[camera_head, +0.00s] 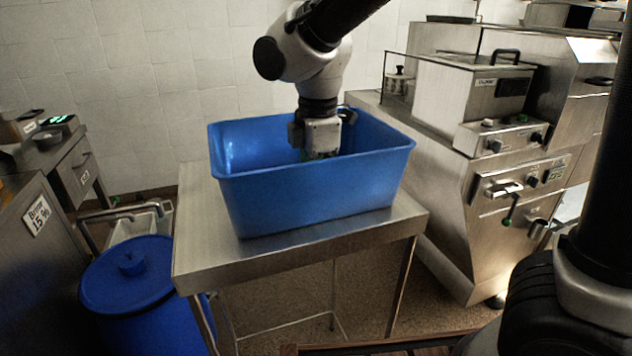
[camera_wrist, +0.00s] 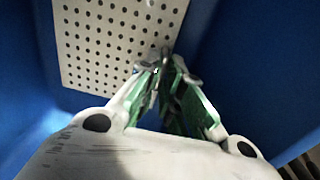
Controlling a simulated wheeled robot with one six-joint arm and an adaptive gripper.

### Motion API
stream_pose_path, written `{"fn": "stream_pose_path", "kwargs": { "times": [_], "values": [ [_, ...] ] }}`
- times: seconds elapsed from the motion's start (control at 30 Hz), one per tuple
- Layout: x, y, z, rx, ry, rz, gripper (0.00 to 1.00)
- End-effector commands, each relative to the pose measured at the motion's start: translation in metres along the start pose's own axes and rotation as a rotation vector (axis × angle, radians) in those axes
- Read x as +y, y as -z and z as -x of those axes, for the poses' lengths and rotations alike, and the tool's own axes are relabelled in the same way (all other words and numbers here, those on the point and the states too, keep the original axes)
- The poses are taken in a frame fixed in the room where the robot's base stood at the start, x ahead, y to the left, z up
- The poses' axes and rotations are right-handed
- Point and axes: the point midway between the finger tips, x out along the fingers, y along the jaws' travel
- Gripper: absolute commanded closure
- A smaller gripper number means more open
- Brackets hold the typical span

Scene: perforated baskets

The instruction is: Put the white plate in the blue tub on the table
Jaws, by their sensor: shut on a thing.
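The blue tub (camera_head: 300,190) stands on the metal table (camera_head: 210,250), its open top facing up. My gripper (camera_head: 308,155) reaches down into the tub from above; its fingertips are hidden behind the front wall. In the wrist view, the white plate (camera_wrist: 100,47) is flat with rows of dark round holes, and blue tub walls surround it. My gripper's green-padded fingers (camera_wrist: 164,62) are closed together at the plate's right edge and hold it there. The plate is hidden in the head view, so I cannot tell whether it touches the tub floor.
A steel kitchen machine (camera_head: 490,160) stands close on the right of the table. A blue lidded barrel (camera_head: 130,290) is at the lower left, near a metal counter (camera_head: 40,240). A bare strip of table shows along the tub's left and front.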

Motion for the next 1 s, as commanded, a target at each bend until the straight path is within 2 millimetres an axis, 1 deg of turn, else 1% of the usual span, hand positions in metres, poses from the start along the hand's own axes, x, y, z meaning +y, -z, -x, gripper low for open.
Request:
{"fn": "stream_pose_path", "kwargs": {
  "times": [0.13,0.17,0.23,0.27,0.53,0.63,0.77,1.0],
  "values": [
    [0.000,0.000,-0.003,0.000,0.000,0.000,1.00],
    [0.000,0.000,-0.003,0.000,0.000,0.000,0.86],
    [0.000,0.000,-0.002,0.000,0.000,0.000,0.73],
    [0.000,0.000,-0.002,0.000,0.000,0.000,0.70],
    [0.000,0.000,-0.002,0.000,0.000,0.000,0.70],
    [0.000,0.000,0.003,0.001,-0.001,0.000,0.70],
    [0.001,0.001,0.022,0.003,-0.004,0.000,0.70],
    [0.001,0.000,0.077,0.002,-0.004,0.000,0.70]
  ]
}}
